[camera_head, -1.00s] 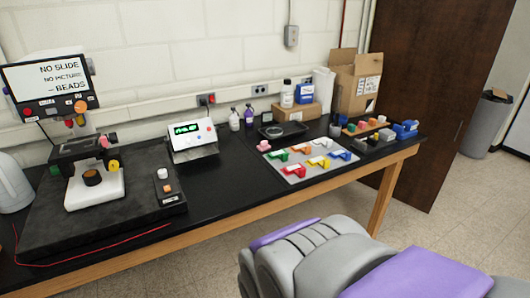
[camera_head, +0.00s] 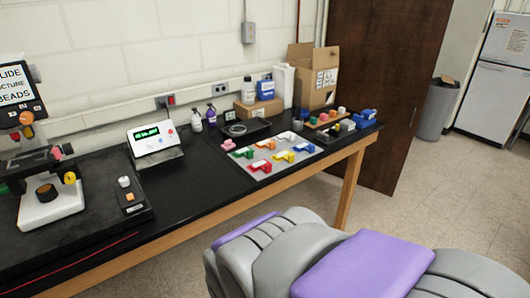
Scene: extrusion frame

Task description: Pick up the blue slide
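The blue slide (camera_head: 304,148) lies at the right end of the front row on a light grey tray (camera_head: 236,168) on the black bench. A yellow slide (camera_head: 284,156) and a red slide (camera_head: 260,166) lie to its left in the same row. Green (camera_head: 243,153), orange (camera_head: 265,145) and another yellow slide (camera_head: 282,138) lie in the row behind. Nothing covers the blue slide. My gripper does not show; only grey and purple parts of my own body fill the lower foreground, apart from the bench.
A microscope (camera_head: 48,205) and a small display box (camera_head: 152,138) stand on the left. Bottles, a dark tray (camera_head: 245,128) and a cardboard box (camera_head: 316,80) stand behind the slide tray. A rack with coloured pieces (camera_head: 330,119) is to the right.

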